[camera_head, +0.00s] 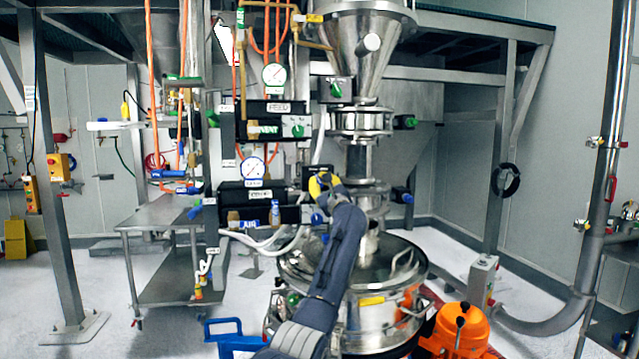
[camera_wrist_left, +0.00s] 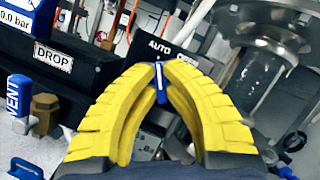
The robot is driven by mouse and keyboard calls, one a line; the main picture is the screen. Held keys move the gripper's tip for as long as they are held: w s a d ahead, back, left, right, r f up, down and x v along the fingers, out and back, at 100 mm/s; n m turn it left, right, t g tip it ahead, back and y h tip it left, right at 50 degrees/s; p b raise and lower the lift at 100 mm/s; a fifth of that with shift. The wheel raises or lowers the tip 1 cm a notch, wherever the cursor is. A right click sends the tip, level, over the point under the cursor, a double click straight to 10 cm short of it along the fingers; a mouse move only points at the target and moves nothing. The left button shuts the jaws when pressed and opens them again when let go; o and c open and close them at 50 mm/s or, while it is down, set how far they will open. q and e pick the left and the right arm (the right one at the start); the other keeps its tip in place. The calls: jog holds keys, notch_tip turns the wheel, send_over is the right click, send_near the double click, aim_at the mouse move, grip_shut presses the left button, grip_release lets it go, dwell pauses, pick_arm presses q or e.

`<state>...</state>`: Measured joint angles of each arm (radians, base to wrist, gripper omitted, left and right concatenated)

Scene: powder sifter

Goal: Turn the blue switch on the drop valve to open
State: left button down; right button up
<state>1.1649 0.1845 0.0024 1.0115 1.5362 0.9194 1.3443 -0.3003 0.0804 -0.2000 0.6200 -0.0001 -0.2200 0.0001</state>
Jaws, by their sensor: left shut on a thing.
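The blue switch (camera_wrist_left: 161,84) with a white line sits on a black valve box (camera_wrist_left: 168,48) marked AUTO, with a second, partly covered word at its right. My left gripper (camera_wrist_left: 159,72) has its yellow fingers closed around the switch, tips meeting at it. The switch stands near upright in the wrist view, its white line pointing up between the two words. In the head view my left gripper (camera_head: 324,184) is at the front of the valve box (camera_head: 313,171) and hides the switch. My right gripper is in neither view.
A black box with a DROP label (camera_wrist_left: 53,56) and a blue VENT handle (camera_wrist_left: 19,96) are left of the fingers. A clear tube (camera_wrist_left: 257,82) stands close at right. Below are a steel drum (camera_head: 377,300) and an orange unit (camera_head: 461,330).

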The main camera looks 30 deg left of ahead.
pick_arm(q)
jog(key=shift+m, duration=0.5)
jog(key=m+t+h, duration=0.1)
jog(key=m+t, duration=0.1)
jog(key=m, duration=0.2)
jog(key=m+t+h, duration=0.1)
jog(key=m, duration=0.2)
jog(key=m+t+h, duration=0.1)
jog(key=m, duration=0.1)
jog(key=shift+r+m, duration=0.1)
jog(key=shift+m, duration=0.3)
jog(key=shift+w+d+m+t+h, duration=0.1)
jog(key=shift+m+t+h, duration=0.55)
jog(key=shift+m, duration=0.95)
jog(key=shift+m+t+h, duration=0.35)
jog(key=shift+m+h, duration=0.6)
jog(key=shift+m, duration=0.65)
jog(key=c, duration=1.5)
grip_release()
jog(key=shift+d, duration=0.1)
